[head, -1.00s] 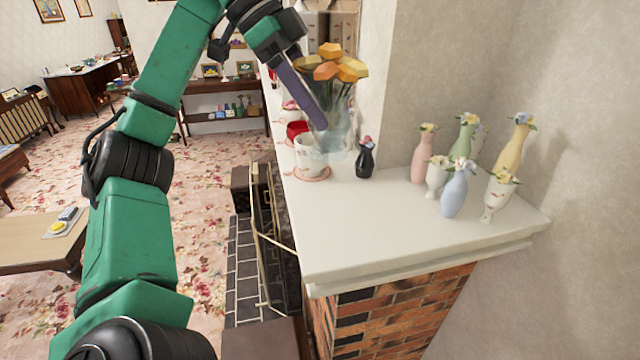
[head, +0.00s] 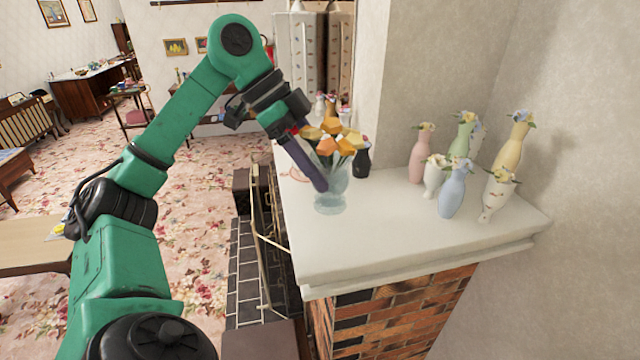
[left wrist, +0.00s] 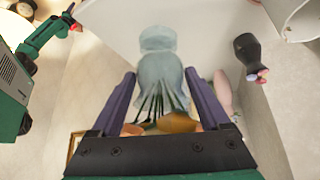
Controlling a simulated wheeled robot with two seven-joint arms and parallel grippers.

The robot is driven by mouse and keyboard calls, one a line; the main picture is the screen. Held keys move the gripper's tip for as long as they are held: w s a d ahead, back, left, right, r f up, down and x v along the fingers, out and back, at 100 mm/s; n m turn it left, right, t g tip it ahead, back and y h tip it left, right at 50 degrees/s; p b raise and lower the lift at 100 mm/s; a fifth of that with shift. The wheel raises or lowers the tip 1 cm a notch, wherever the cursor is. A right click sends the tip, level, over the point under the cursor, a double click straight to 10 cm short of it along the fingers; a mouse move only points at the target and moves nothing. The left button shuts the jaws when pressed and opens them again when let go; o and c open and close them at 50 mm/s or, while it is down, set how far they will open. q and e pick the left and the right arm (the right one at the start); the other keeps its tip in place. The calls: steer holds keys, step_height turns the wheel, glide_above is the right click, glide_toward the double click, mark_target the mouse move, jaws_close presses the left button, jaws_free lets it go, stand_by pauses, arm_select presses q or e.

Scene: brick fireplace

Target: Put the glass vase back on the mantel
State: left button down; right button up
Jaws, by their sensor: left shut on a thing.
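The clear bluish glass vase (head: 331,195) with orange and yellow flowers is upright over the front left part of the white mantel (head: 400,235). My left gripper (head: 318,180) is shut on it, reaching down from the upper left. In the left wrist view the two purple fingers of my left gripper (left wrist: 160,95) flank the glass vase (left wrist: 160,70), with its flowers nearest the camera. I cannot tell whether its base touches the mantel. A green arm at the upper left of the left wrist view seems to be my right one; its gripper (left wrist: 72,22) is small and unclear.
A small black vase (head: 362,160) stands just behind and right of the glass vase. Several pastel flower vases, including a blue one (head: 452,192), cluster at the mantel's right. The mantel's front middle is bare. A brass-framed fire screen (head: 262,225) stands below, left of the mantel.

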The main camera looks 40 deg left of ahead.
arm_select(q)
steer(key=shift+s+f, duration=0.15)
steer(key=shift+f, duration=0.1)
step_height(320, 180, down, 3)
steer(key=b, duration=0.3)
steer(key=shift+s+f, duration=0.1)
steer(key=shift+f, duration=0.1)
steer(key=shift+w+r, duration=0.1)
steer(key=shift+w, duration=0.2)
jaws_free()
steer(key=shift+s, duration=0.2)
